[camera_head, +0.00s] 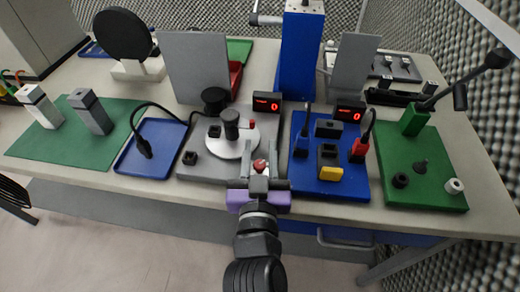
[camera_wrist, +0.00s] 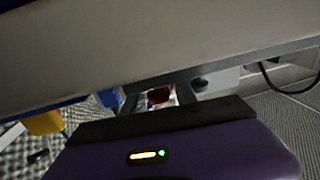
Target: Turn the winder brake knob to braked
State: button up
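A grey board (camera_head: 190,170) carries a white disc (camera_head: 226,149) with a black upright handle (camera_head: 231,125) and small black blocks. A small red knob (camera_head: 260,167) shows near the board's front right edge; I take it for the winder brake knob but see no label. My gripper (camera_head: 260,161) is at the board's front edge, one finger on each side of the red knob. In the wrist view, my gripper (camera_wrist: 157,98) has a wide gap between its fingers, and the red knob (camera_wrist: 159,95) shows in that gap. I cannot tell whether either finger touches it. The knob's setting is not readable.
A blue board (camera_head: 340,187) with a red clamp, yellow block and black parts lies close to the right. A green board (camera_head: 425,195) with a lever is further right. A blue tray (camera_head: 130,160) lies left. Two red displays (camera_head: 266,105) (camera_head: 349,113) stand behind.

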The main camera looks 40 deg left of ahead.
aim_at(258, 170)
grip_shut()
jog(key=h+b, duration=0.1)
jog(key=b, duration=0.2)
jog(key=shift+f+m+t, duration=0.3)
jog(key=shift+m+t, duration=0.1)
jog(key=shift+w+d+r+m+t+h+b, duration=0.15)
jog(key=shift+r+m+t+h+b, duration=0.2)
jog(key=shift+h+b, duration=0.4)
jog(key=shift+f, duration=0.1)
jog(key=shift+o, duration=2)
grip_release()
jog(key=v, duration=0.8)
